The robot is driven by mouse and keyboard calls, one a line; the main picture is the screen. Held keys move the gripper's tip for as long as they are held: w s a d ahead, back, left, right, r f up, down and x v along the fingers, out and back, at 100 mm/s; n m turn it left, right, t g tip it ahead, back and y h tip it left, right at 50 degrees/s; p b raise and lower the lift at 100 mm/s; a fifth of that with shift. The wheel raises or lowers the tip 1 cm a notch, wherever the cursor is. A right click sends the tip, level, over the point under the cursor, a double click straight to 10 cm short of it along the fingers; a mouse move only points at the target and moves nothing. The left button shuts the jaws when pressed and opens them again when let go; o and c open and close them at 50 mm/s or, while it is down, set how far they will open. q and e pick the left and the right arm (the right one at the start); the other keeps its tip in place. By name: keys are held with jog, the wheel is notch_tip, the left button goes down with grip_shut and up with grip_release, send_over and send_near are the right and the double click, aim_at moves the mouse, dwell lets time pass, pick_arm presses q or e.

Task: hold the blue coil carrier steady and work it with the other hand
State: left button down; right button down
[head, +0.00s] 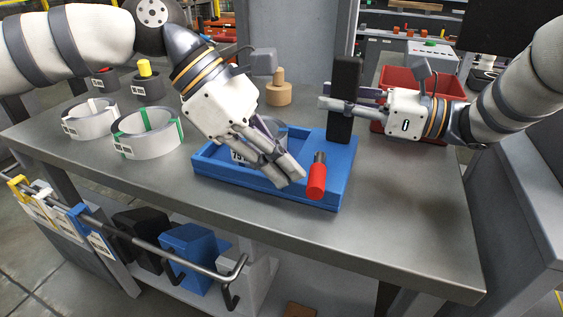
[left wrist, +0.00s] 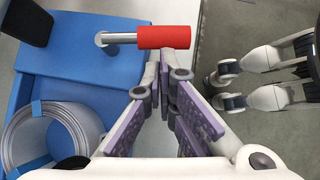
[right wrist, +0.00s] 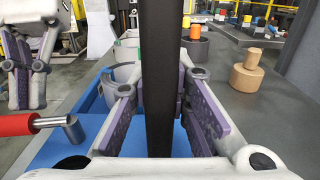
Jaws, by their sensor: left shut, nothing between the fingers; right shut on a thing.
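The blue coil carrier (head: 265,182) sits on the grey bench, with a grey coil (left wrist: 85,120) lying in its tray. A black upright post (head: 344,85) stands at its far right end, and a red-handled metal lever (head: 317,180) sticks out near its front right. My right gripper (head: 340,105) is shut on the black post, which also fills the middle of the right wrist view (right wrist: 160,75). My left gripper (head: 296,176) is shut and empty above the tray, its fingertips just beside the red handle (left wrist: 163,37). Its hand hides much of the coil in the head view.
A wooden knob (head: 278,92) stands behind the carrier and a red bin (head: 400,125) behind my right gripper. The bench front (head: 400,235) is clear. A rail (head: 150,238) runs below the edge.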

aim_at(312, 179)
pick_arm(q)
jog(key=shift+s+d+n+t, duration=0.4)
jog(key=shift+n+t, duration=0.2)
jog(key=shift+n, duration=0.3)
pick_arm(e)
jog(key=shift+f, duration=0.15)
pick_arm(q)
jog(key=shift+s+d+n+t, duration=0.35)
jog(key=shift+n+t, duration=0.15)
jog(key=shift+n, duration=0.3)
jog(key=n+t, duration=0.1)
jog(key=d+n, duration=0.1)
jog(key=shift+s+n+t+y, duration=0.2)
jog(key=shift+n+t+y, duration=0.1)
jog(key=shift+t, duration=0.1)
jog(key=shift+s+d+n+t, duration=0.15)
jog(key=shift+d+n+t, duration=0.35)
jog(key=shift+n, duration=0.2)
jog(key=shift+s+d, duration=0.1)
jog(key=shift+d, duration=1.4)
jog(key=shift+w+d, duration=0.25)
jog(key=shift+d, duration=0.65)
jog(key=shift+w+d, duration=0.25)
jog(key=shift+d, duration=0.25)
jog(key=shift+w+d, duration=0.15)
